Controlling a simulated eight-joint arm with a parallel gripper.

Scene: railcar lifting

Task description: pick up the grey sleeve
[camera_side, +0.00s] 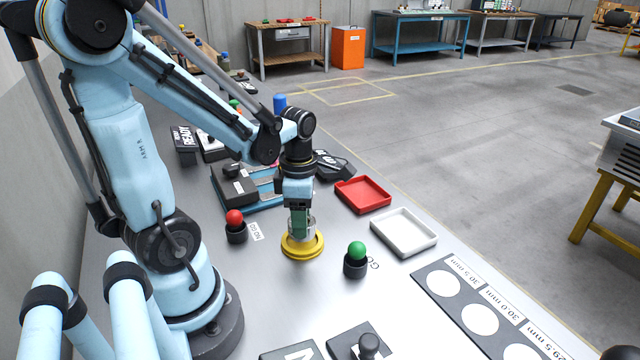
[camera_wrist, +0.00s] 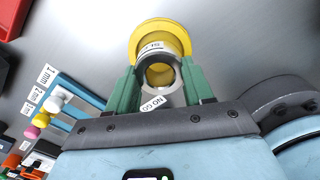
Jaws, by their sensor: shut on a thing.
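The grey sleeve (camera_wrist: 151,58) is a short hollow cylinder with a small printed label, seen end-on in the wrist view. In the side view the sleeve (camera_side: 292,228) is mostly hidden by my fingers. My gripper (camera_wrist: 160,77) has its green fingers closed on both sides of the sleeve. My gripper (camera_side: 300,222) points straight down in the side view, with the sleeve over a round yellow stand (camera_side: 302,249). The yellow stand (camera_wrist: 160,31) also shows behind the sleeve in the wrist view. I cannot tell whether the sleeve still touches the stand.
A red-balled gauge (camera_side: 236,226) stands left of the yellow stand, and a green-balled gauge (camera_side: 356,260) stands right. A red tray (camera_side: 363,195) and a white tray (camera_side: 404,232) lie farther right. A dark plate with white circles (camera_side: 447,284) lies at the front right.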

